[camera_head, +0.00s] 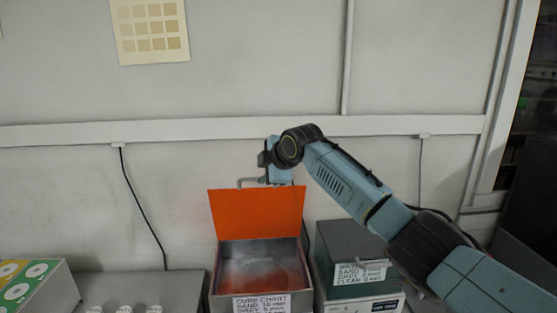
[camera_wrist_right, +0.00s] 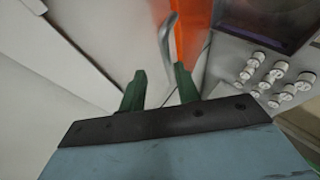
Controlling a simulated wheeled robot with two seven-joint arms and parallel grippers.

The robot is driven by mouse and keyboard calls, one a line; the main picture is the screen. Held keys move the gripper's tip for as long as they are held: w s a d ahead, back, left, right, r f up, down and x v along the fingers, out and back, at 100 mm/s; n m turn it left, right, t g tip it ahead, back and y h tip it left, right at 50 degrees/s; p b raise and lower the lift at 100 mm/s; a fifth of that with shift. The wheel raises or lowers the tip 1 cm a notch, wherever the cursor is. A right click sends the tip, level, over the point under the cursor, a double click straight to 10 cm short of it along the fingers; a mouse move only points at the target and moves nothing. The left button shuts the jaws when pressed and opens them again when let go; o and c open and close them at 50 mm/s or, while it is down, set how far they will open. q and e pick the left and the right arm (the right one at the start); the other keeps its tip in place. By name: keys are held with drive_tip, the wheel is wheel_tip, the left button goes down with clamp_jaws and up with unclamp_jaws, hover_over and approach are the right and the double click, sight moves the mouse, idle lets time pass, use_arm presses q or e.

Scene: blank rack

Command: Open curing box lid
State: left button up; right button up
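The curing box (camera_head: 213,299) is a grey box with a "CURE CHART" label on its front. Its orange lid (camera_head: 256,214) stands raised, close to upright, at the back, and the inside of the box shows. A grey bar handle (camera_head: 243,182) is at the lid's top edge. My right gripper (camera_head: 264,180) is just above that edge, by the handle. In the right wrist view its two green fingers (camera_wrist_right: 160,88) are apart with nothing between them. The handle (camera_wrist_right: 168,38) and the lid (camera_wrist_right: 194,35) lie beyond the fingertips there. My left gripper is not in view.
A dark box with a white label (camera_head: 361,271) stands right of the curing box on a light unit (camera_head: 362,304). A grey panel (camera_head: 178,288) with white knobs (camera_head: 125,310) and a box with coloured discs (camera_head: 34,288) are left. The wall is behind.

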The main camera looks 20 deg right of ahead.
drive_tip(key=b+v, duration=0.1)
drive_tip(key=v, duration=0.8)
drive_tip(key=shift+w+a+r, duration=0.1)
drive_tip(key=shift+a, duration=0.05)
